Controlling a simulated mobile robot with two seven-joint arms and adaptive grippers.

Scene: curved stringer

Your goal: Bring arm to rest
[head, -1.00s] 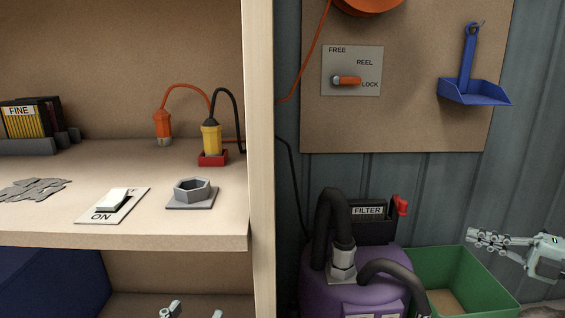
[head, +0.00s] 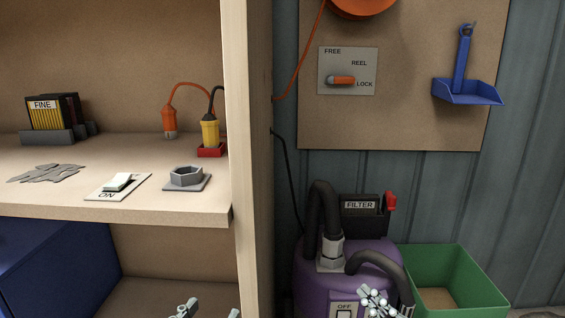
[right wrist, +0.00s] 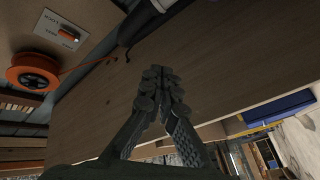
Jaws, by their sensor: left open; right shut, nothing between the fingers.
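My left gripper (head: 210,311) shows only as two fingertips at the bottom edge of the head view, in front of the lower shelf space. The fingertips are apart and nothing shows between them. My right gripper (head: 379,302) is at the bottom of the head view, in front of the purple vacuum (head: 360,262) and just right of its OFF switch (head: 344,310). In the right wrist view its dark fingers (right wrist: 160,85) meet at the tips and hold nothing. A brown wooden panel lies behind those fingers.
A wooden post (head: 250,160) stands between the shelf and the vacuum. A green bin (head: 470,275) is right of the vacuum. On the shelf are a switch (head: 118,183), a hex socket (head: 186,178) and a yellow plug (head: 210,133). An orange reel (right wrist: 33,72) shows in the right wrist view.

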